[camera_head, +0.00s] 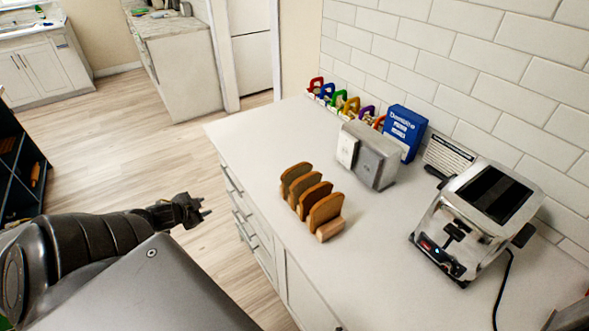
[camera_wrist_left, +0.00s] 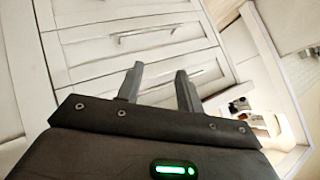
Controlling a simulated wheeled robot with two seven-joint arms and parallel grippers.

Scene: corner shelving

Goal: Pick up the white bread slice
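Several bread slices (camera_head: 300,184) with brown crusts stand upright in a row in a wooden rack (camera_head: 330,229) on the counter. Their faces look tan to brown, and I cannot tell which one is the white slice. My left gripper (camera_head: 207,208) is left of the rack, out past the counter's front edge, and touches nothing. In the left wrist view its two fingers (camera_wrist_left: 158,82) are spread apart with nothing between them, in front of drawer fronts. The bread does not show in that view. My right gripper is not in view.
A chrome toaster (camera_head: 476,219) stands right of the rack on the white counter (camera_head: 255,140). Behind the rack are a grey holder with white contents (camera_head: 373,158), a blue box (camera_head: 402,131) and colourful ring-shaped items (camera_head: 338,99). Drawer handles (camera_head: 240,214) stick out from the front.

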